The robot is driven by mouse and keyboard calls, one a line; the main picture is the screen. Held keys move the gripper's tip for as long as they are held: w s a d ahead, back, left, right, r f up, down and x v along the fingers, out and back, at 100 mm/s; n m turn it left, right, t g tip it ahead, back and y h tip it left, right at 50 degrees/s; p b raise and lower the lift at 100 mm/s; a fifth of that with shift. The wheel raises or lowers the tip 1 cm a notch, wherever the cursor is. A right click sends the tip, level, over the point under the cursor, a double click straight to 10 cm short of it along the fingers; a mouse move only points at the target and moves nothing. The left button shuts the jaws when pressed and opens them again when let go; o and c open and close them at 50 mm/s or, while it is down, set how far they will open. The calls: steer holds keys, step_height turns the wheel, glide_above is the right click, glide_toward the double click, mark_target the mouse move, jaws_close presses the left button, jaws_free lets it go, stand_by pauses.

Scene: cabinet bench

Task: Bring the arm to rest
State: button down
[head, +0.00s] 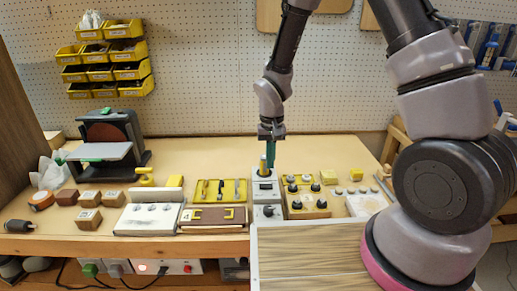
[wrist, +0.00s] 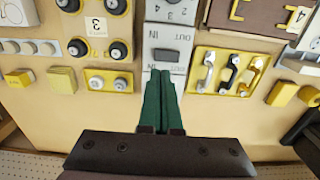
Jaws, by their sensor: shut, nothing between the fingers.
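My gripper (head: 271,150) hangs from my arm over the middle of the bench in the head view, pointing down. Its green fingers are shut and empty; they also show in the wrist view (wrist: 160,105). In the wrist view the grey box (wrist: 168,55) bears the words IN and OUT and lies just beyond the fingertips.
A yellow board with hooks (head: 220,191) lies left of the grey box. A board with black knobs (head: 305,195) lies right of it. A sander (head: 105,145) stands at the left. Yellow bins (head: 105,60) hang on the pegboard. The bench's back strip is clear.

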steer(key=d+r+m+t, duration=0.1)
steer(key=d+r, duration=0.3)
steer(key=r, duration=0.4)
steer(key=d+r+m+t+y, duration=0.1)
steer(key=d+r, duration=0.2)
steer(key=r, duration=0.4)
steer(key=d+r+t, duration=0.1)
steer(key=d+r, duration=0.3)
steer(key=r, duration=0.4)
steer(key=s+d+r+m+t+y, duration=0.1)
steer(key=s+d+r+t, duration=0.3)
steer(key=s+r, duration=0.9)
steer(key=s+d+m, duration=0.1)
steer(key=d, duration=0.2)
steer(key=shift+r, duration=0.1)
